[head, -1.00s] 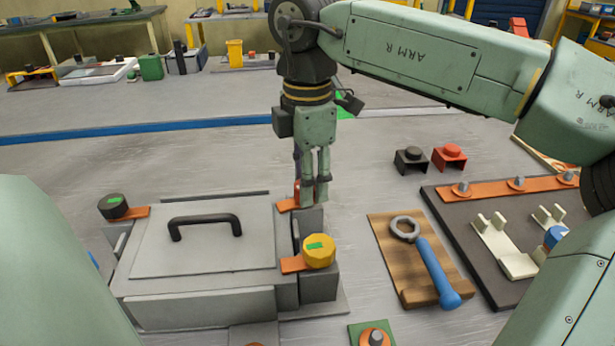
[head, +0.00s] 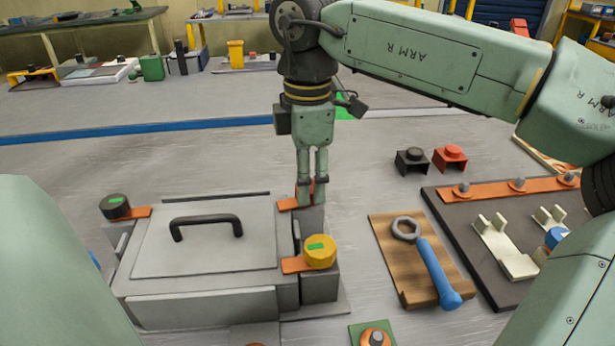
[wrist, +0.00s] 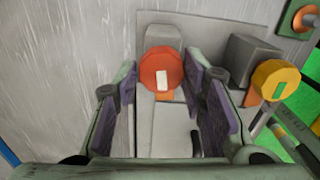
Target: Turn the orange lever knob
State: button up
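The orange-red lever knob (wrist: 160,66) has a white mark on top and sits at the far right corner of the grey box (head: 205,305). In the head view the knob (head: 296,192) is mostly hidden behind my fingers. My gripper (head: 312,188) points straight down over that corner. In the wrist view my gripper (wrist: 160,80) has its two fingers spread to either side of the knob, with a gap on the left and the right finger close to it. I cannot tell whether the right finger touches.
A yellow knob (head: 319,252) stands at the near right corner, a dark knob (head: 115,207) at the far left. A black handle (head: 205,226) rises from the lid. A blue-handled wrench (head: 436,273) lies on a wooden board to the right.

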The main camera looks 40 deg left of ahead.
jog(key=o, duration=0.4)
notch_tip(320, 180, up, 12)
jog(key=shift+f, duration=0.1)
dwell(0.5)
jog(key=shift+c, duration=0.2)
